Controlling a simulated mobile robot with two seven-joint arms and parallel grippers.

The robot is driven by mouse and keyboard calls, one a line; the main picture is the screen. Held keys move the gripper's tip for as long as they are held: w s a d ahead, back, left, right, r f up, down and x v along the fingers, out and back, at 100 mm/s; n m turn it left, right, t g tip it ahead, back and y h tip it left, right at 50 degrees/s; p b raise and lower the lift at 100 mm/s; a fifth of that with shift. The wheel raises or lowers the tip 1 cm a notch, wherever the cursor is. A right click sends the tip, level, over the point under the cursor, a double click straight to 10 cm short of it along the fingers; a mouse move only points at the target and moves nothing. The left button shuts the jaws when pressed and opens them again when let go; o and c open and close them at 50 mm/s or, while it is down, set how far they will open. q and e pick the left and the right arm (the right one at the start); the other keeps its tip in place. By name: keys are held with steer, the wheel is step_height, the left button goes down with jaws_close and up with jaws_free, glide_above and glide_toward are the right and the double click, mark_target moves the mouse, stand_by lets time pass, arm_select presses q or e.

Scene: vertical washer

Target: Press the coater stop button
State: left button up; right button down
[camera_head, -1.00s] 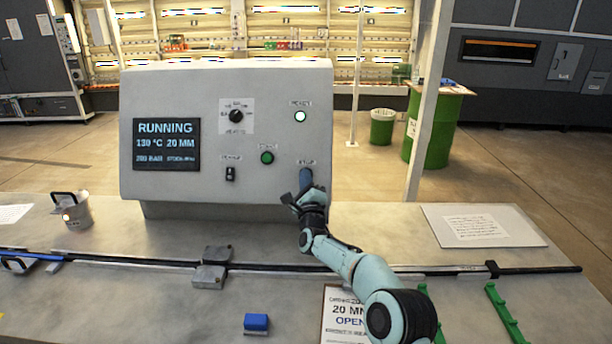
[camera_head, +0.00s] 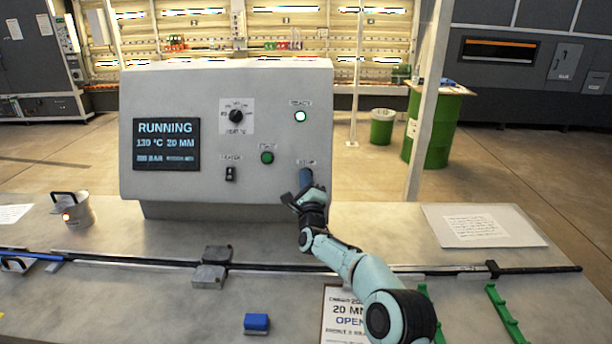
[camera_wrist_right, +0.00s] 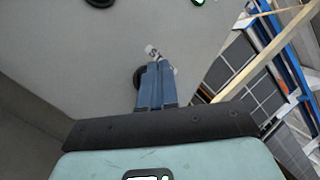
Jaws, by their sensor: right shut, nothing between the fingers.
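The grey coater panel (camera_head: 265,100) stands at the back of the table, its screen (camera_head: 166,144) reading RUNNING, 130 °C, 20 MM. My right gripper (camera_head: 305,174) is shut and empty, its blue fingers at the panel's lower right, just under a small label reading like STOP. In the right wrist view the shut fingers (camera_wrist_right: 157,72) point at the panel face. A dark round rim, seemingly the stop button (camera_wrist_right: 139,76), shows beside and behind them, mostly hidden. I cannot tell whether the fingertips touch it. My left gripper is out of view.
A green button (camera_head: 267,157), a black knob (camera_head: 236,116), a switch (camera_head: 230,174) and a lit white lamp (camera_head: 300,116) are on the panel. A metal pot (camera_head: 78,214), a long black rod (camera_head: 140,261) and a blue block (camera_head: 256,322) are on the table.

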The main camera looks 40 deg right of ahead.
steer(key=shift+w+d+f, duration=0.2)
steer(key=shift+d, duration=0.05)
steer(key=shift+w+d+f, duration=0.2)
steer(key=shift+w+d, duration=0.05)
steer(key=shift+w, duration=0.1)
stand_by(1.0)
steer(key=shift+s+a+r+b, duration=0.45)
steer(key=shift+s+b, duration=0.2)
steer(key=shift+b, duration=0.45)
steer(key=shift+a, duration=0.1)
